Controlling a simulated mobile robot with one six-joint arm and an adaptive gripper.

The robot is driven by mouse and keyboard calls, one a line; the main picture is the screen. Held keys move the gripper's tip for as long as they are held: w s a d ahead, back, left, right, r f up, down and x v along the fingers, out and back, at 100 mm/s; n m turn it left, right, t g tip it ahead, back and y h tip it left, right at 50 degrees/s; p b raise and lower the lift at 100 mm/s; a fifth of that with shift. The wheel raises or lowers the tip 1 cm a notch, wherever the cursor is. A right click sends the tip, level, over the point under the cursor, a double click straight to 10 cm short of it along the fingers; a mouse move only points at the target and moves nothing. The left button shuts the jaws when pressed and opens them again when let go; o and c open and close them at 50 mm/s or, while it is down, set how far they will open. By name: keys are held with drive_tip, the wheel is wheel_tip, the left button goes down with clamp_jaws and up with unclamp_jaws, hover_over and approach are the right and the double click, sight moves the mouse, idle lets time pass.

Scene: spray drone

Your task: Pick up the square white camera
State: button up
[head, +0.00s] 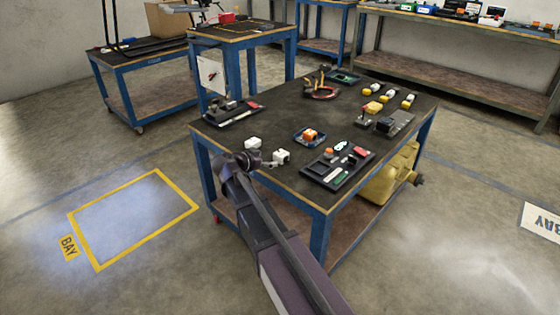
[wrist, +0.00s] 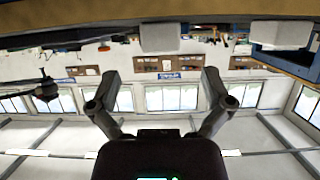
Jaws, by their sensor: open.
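Two small white block-like things sit near the left front edge of the dark-topped workbench (head: 299,190): one farther back (head: 253,142) and one nearer (head: 281,157). I cannot tell which is the square white camera. My gripper (head: 243,160) is at the bench's edge, close beside both and partly in front of them. In the wrist view, which looks upside down, my gripper (wrist: 160,76) has its two fingers spread with nothing between them. Two pale blocks show beyond the fingertips there, one near the centre (wrist: 160,38) and one at the right (wrist: 281,35).
On the bench are a blue tray with an orange item (head: 309,137), a dark tray of small parts (head: 337,167), pliers (head: 321,92) and several yellow-and-white pieces. Another blue-legged table (head: 240,32) stands behind. Floor at left, with a yellow-outlined bay (head: 134,218), is clear.

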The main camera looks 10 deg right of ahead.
sight(277, 157)
drive_tip(key=shift+x, duration=1.3)
drive_tip(key=shift+b, duration=0.3)
drive_tip(key=shift+b+x, duration=0.85)
drive_tip(key=shift+x, duration=1.75)
drive_tip(key=shift+r, duration=0.2)
drive_tip(key=c, duration=1.2)
